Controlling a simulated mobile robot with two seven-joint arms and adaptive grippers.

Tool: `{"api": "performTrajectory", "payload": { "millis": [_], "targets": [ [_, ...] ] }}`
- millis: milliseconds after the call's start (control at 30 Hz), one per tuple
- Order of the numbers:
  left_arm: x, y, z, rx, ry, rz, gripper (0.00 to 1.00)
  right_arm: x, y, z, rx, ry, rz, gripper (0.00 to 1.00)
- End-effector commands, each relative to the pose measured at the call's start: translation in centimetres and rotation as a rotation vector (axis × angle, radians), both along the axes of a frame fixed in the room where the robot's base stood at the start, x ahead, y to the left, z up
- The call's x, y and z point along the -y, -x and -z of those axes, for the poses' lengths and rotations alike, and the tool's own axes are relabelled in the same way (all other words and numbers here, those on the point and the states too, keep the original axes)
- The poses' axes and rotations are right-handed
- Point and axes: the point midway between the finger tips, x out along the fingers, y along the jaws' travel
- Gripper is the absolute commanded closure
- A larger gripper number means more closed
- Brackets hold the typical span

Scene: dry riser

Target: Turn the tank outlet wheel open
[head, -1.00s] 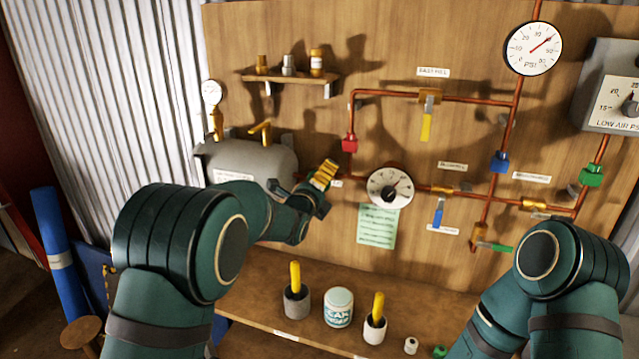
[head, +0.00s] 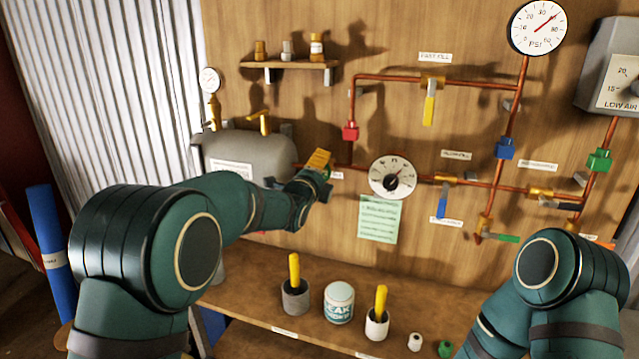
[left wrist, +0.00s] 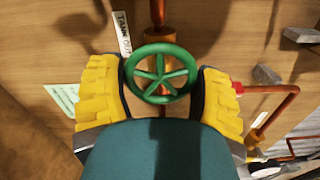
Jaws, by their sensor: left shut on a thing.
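The tank outlet wheel (left wrist: 161,74) is a small green spoked handwheel on a brass valve in a copper pipe. In the left wrist view it sits between the two yellow-padded fingers of my left gripper (left wrist: 162,88), which is shut on its rim from both sides. A partly covered label (left wrist: 122,33) beside it begins "TANK OUT". In the head view my left gripper (head: 319,164) is at the panel just right of the grey tank (head: 250,153), and it hides the wheel. My right gripper is out of view; only the right arm shows at the lower right.
Copper pipes with coloured lever valves cover the panel. Below, a bench (head: 250,305) holds cups and a can (head: 339,302).

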Motion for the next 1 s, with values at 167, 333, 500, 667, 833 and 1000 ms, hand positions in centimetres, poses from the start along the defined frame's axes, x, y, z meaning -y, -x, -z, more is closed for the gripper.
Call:
{"api": "performTrajectory", "payload": {
  "millis": [167,333,500,667,833,1000],
  "targets": [
    [0.0,0.0,0.3,-0.038,0.118,0.000,0.69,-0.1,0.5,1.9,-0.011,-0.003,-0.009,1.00],
    [0.0,0.0,0.2,-0.066,0.200,0.000,0.69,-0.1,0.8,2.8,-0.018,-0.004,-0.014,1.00],
    [0.0,0.0,0.1,-0.085,0.252,0.000,0.69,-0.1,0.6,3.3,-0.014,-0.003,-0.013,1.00],
    [0.0,0.0,0.0,-0.092,0.272,0.001,0.69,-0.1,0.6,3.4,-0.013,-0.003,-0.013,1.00],
    [0.0,0.0,0.0,-0.093,0.276,0.001,0.69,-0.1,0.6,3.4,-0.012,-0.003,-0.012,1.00],
    [0.0,0.0,0.0,-0.093,0.275,0.001,0.69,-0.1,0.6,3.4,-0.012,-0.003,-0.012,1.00]
  ]
}}
